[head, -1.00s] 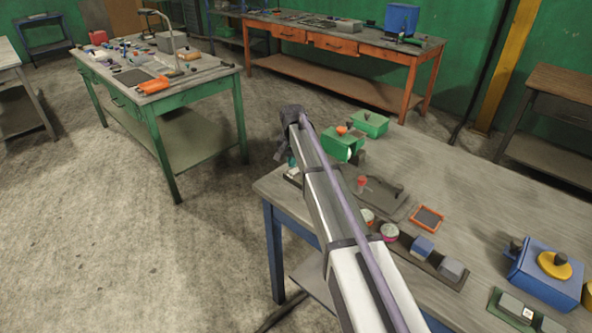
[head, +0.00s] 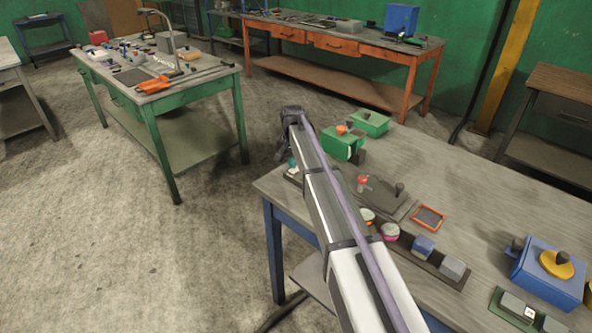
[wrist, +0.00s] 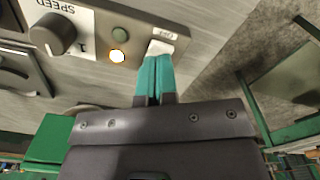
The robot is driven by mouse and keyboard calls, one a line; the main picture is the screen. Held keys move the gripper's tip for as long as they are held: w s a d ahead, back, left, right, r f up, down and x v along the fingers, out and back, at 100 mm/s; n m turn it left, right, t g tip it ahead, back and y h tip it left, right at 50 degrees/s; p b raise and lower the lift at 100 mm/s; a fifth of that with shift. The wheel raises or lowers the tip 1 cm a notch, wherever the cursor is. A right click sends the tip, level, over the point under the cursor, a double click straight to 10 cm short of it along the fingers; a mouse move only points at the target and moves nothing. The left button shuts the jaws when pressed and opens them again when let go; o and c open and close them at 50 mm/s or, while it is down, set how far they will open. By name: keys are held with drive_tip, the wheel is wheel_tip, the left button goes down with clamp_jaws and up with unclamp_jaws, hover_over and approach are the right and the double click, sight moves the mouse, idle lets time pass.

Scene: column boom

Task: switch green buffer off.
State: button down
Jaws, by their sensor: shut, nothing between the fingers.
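The green buffer (head: 340,144) stands at the far left part of the near workbench, partly behind my arm in the head view. In the wrist view a grey control panel (wrist: 92,22) carries a SPEED knob (wrist: 54,34), a small green button (wrist: 120,33), a glowing lamp (wrist: 118,56) and a white switch (wrist: 166,46) marked OFF. My gripper (wrist: 157,62) is shut and empty, its teal fingertips right at the switch's lower edge. The fingers hide part of the switch; I cannot tell whether they touch it.
A green box (head: 370,123) stands behind the buffer. A grey plate (head: 385,192), an orange-framed tray (head: 428,217) and a blue machine (head: 548,268) lie along the near bench (head: 480,180). The floor left of this bench is open.

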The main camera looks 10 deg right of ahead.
drive_tip(key=shift+f+b, duration=0.85)
drive_tip(key=shift+f, duration=0.05)
wheel_tip(320, 180, up, 7)
drive_tip(key=p, duration=0.7)
drive_tip(key=shift+r, duration=0.2)
drive_tip(key=shift+f, duration=0.1)
drive_tip(key=s+n, duration=0.5)
drive_tip(key=s, duration=3.1)
